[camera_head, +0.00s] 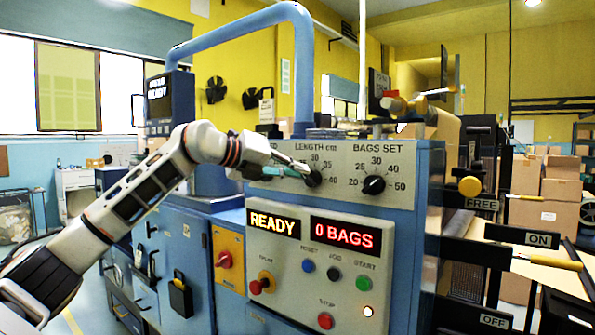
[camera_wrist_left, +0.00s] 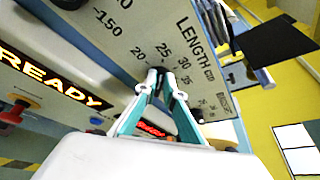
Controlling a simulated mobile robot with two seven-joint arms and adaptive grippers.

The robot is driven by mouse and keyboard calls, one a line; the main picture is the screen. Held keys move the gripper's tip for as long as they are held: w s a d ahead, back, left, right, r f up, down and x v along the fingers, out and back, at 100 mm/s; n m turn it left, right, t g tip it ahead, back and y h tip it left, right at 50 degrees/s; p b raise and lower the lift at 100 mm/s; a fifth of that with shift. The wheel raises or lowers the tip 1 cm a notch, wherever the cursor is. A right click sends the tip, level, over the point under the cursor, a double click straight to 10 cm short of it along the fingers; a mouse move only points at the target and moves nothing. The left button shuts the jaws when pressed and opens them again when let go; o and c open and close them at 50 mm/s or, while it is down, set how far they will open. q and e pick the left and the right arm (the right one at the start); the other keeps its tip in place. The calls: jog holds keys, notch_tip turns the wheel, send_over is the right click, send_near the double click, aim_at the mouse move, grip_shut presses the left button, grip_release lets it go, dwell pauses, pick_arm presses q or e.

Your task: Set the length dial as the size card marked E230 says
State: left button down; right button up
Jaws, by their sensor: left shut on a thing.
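The length dial (camera_head: 314,179) is a dark knob on the machine's grey panel (camera_head: 405,160), below the word LENGTH. The numbers 30, 35 and 40 show around it in the head view; my gripper covers the scale's left part. My left gripper (camera_head: 306,172) reaches the dial from the left and is shut on it. In the left wrist view the fingertips (camera_wrist_left: 160,80) meet at the scale, near 20 and 25, and the knob is hidden. Its pointer cannot be read. No card marked E230 is legible. My right gripper is not in view.
The bags set dial (camera_head: 374,185) sits just right of the length dial. Below are a READY display (camera_head: 274,224), a 0 BAGS display (camera_head: 345,233) and several buttons. A blue pipe (camera_head: 303,70) rises behind the panel. Yellow-handled levers stand at the right.

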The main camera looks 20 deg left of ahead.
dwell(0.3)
pick_arm(q)
jog(key=c, duration=2.1)
grip_release()
jog(key=shift+c, duration=0.2)
jog(key=shift+a, duration=0.1)
jog(key=v, duration=1.2)
